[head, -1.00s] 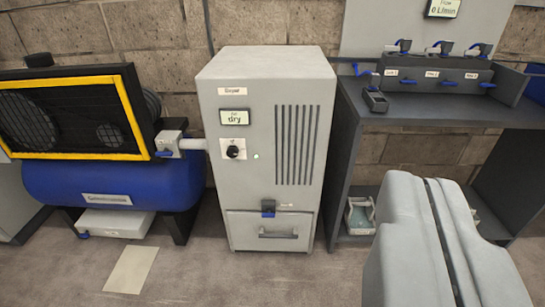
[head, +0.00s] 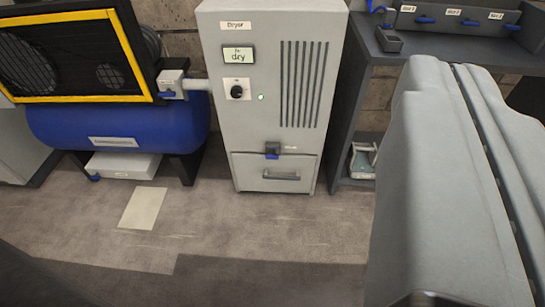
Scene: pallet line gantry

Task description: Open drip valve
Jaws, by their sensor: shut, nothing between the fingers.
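No label that I can read says drip valve. Another blue handle (head: 95,178) is on the low white box under the blue tank. A third blue-handled valve (head: 168,94) sits on the pipe between compressor and dryer. My gripper (head: 455,64) is the large grey pair of fingers at the right, pressed together along a dark seam. It is shut, empty and apart from all these valves.
The grey dryer (head: 220,115) has a screen (head: 238,55) reading "dry", a black knob (head: 237,92) and a green light. The blue tank (head: 60,130) stands left. A dark bench (head: 440,58) with several blue handles is at right. Open floor (head: 220,225) lies in front.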

